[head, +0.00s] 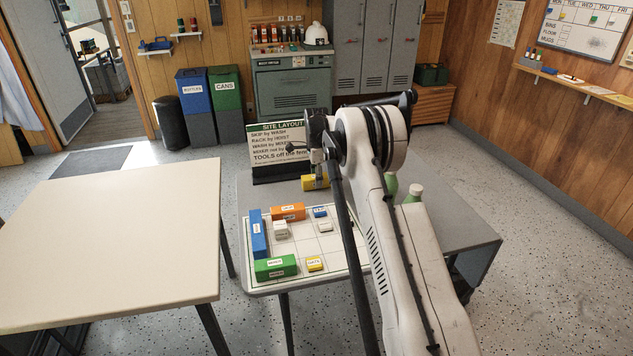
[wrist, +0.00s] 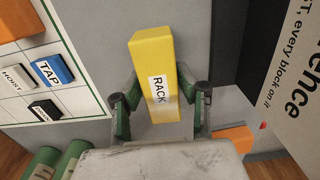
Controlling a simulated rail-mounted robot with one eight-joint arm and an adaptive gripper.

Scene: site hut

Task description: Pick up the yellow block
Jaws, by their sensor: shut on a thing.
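The yellow block (head: 315,182) is at my gripper, just behind the gridded board in the head view. In the wrist view the yellow block (wrist: 152,55) is long and carries a RACK label. My gripper (wrist: 162,97) is shut on it, with one green finger against each long side. In the head view my gripper (head: 318,160) is small and partly hidden by my arm. I cannot tell whether the block touches the grey table (head: 262,195). A smaller yellow block (head: 314,264), apparently labelled GATE, lies on the board.
The gridded board (head: 335,263) holds a blue block (head: 258,233), an orange block (head: 288,211), a green block (head: 275,267) and several small blocks. The SITE LAYOUT sign (head: 280,150) stands behind. The cream table (head: 120,230) at left is bare.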

